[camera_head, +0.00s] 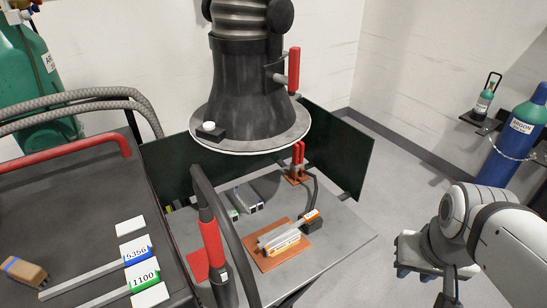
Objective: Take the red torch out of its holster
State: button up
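A torch-like tool with a red grip (211,240) and black ends stands near-upright at the front left of the grey work table, beside the dark cart. A black cable or hose runs close along its right side. I cannot clearly make out a holster around it. My gripper (420,272) is at the lower right, over the floor and well to the right of the table, apart from the tool. Its fingertips point down and are partly hidden by its body, so I cannot tell how far apart they are. Nothing shows held in it.
The grey table (340,235) carries a copper-coloured plate (268,262) with metal parts, and red-handled clamps (298,158). Dark screens (345,150) stand behind. A large black hood (245,90) with a red handle (293,69) hangs above. Floor between table and gripper is clear.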

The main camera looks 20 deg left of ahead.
aim_at(207, 224)
jog(key=u, duration=1.35)
jog(key=k, duration=1.3)
jog(key=u, duration=0.25)
jog(key=i, duration=1)
